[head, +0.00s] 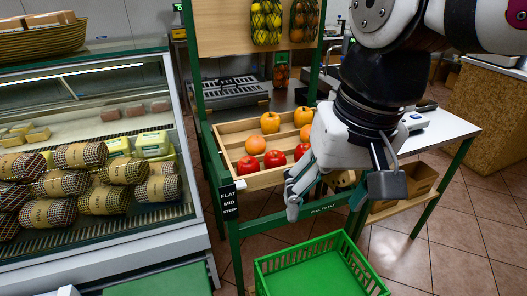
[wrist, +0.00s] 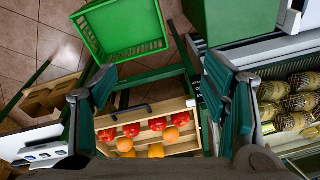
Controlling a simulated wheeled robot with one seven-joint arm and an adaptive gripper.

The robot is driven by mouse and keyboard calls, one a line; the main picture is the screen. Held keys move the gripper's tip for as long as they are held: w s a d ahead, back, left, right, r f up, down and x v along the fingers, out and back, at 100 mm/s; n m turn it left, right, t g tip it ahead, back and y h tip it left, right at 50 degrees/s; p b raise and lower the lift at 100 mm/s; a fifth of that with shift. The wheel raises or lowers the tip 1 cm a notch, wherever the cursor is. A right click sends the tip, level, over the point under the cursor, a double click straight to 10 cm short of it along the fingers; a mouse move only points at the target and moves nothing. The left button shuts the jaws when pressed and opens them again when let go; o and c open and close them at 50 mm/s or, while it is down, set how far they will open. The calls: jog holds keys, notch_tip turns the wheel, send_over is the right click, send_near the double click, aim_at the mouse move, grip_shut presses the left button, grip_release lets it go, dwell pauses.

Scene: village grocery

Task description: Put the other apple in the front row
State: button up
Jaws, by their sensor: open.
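A slatted wooden tray (head: 232,139) on a green stand holds fruit in rows. Red apples (head: 275,158) lie along its front row; several red ones (wrist: 132,129) show in the wrist view. My gripper (head: 297,188) hangs at the tray's front right and hides part of that side in the head view. In the wrist view my gripper (wrist: 158,72) has its fingers wide apart with nothing between them. I see no apple outside the tray.
An empty green crate (head: 315,268) stands low in front of the stand. A glass cheese counter (head: 90,170) is close on the left. Nets of fruit (head: 266,22) hang behind the tray. A white table (head: 435,128) and cardboard boxes (head: 418,178) are at the right.

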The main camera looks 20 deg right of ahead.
jog(key=s+f+n, duration=0.2)
jog(key=s, duration=0.1)
jog(key=s+f+n, duration=0.1)
jog(key=shift+s, duration=0.25)
